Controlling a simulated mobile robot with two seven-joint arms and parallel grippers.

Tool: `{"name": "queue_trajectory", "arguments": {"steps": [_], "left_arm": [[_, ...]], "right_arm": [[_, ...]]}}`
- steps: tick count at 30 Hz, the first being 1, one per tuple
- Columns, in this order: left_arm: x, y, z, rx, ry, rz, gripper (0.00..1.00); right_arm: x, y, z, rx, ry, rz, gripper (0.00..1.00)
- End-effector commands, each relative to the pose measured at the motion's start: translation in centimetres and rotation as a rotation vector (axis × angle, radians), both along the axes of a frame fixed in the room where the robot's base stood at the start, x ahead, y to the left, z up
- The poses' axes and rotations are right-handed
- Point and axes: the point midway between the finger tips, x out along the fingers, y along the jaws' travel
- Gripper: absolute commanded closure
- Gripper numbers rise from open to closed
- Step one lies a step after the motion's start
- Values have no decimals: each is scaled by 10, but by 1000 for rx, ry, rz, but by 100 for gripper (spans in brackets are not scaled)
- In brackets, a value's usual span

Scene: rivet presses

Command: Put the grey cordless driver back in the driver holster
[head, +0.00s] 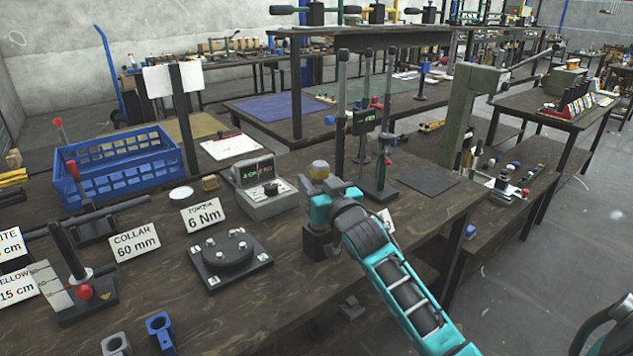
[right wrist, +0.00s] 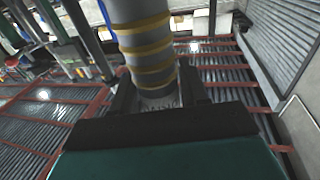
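My right gripper (head: 323,190) is at the front edge of the workbench, at the end of the teal arm. In the right wrist view its dark fingers (right wrist: 158,95) are shut on a grey cylindrical body with yellow bands, which I take for the grey driver (right wrist: 143,45). In the head view a grey and yellow rounded top (head: 320,169) shows just above the gripper. A black block (head: 318,245) sits right below, at the bench edge; I cannot tell whether it is the holster or part of the driver.
On the bench (head: 270,310) stand a torque sign (head: 203,216), a grey control box (head: 268,190), a black round fixture (head: 231,256) and a blue crate (head: 120,165). Blue (head: 160,330) and grey (head: 115,345) sockets are at front left. Tall posts rise behind the gripper.

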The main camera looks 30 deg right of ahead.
Motion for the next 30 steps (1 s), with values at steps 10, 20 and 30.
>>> {"name": "queue_trajectory", "arguments": {"steps": [10,20,30], "left_arm": [[0,0,0,0,0,0,34],[0,-1,1,-2,9,-1,34],[1,-2,7,-4,0,-4,34]], "right_arm": [[0,0,1,0,0,0,27],[-4,1,-2,2,6,0,27],[-65,10,-4,3,6,0,27]]}}
